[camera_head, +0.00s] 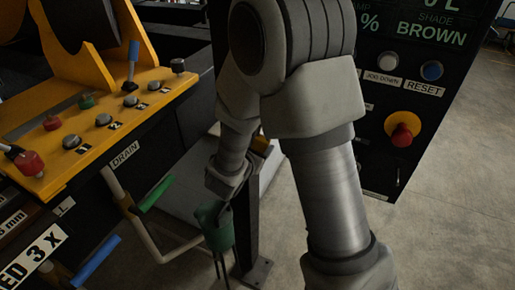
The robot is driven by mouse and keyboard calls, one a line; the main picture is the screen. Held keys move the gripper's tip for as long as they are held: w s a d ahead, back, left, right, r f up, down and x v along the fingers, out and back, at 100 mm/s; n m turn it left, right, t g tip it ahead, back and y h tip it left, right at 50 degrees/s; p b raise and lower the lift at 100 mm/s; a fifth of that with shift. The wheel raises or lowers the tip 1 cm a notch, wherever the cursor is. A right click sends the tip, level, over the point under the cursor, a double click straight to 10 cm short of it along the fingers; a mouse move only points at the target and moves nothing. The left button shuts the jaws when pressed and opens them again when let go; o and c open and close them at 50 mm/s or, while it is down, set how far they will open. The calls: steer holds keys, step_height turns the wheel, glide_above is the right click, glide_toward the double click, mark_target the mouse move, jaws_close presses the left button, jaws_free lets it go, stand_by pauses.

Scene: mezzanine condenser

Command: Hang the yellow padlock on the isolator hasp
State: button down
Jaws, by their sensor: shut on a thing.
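My arm fills the middle of the head view, and its wrist reaches down to the left. My gripper (222,200) is at the low end of the wrist, small and dark. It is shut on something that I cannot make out. A green, cup-like piece (219,232) with thin dark strands below it shows right under the gripper. I cannot tell whether they touch. I cannot pick out the yellow padlock for sure. A small yellow patch (262,144) shows behind my wrist, partly hidden. I cannot identify the isolator hasp.
A yellow control panel (60,170) with knobs and levers stands at the left. Below it are a bent pale pipe (150,245), a green handle (156,193) and a blue handle (96,262). A black cabinet (440,60) with a red stop button (402,134) stands right. Floor at right is clear.

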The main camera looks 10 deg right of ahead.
steer(key=shift+w+d, duration=0.8)
steer(key=shift+w, duration=0.25)
steer(key=shift+w+d+f+b, duration=0.3)
steer(key=shift+w+f+b, duration=0.25)
steer(key=shift+b, duration=0.45)
steer(key=shift+f, duration=0.1)
steer(key=shift+c, duration=0.9)
jaws_free()
steer(key=shift+s, duration=0.1)
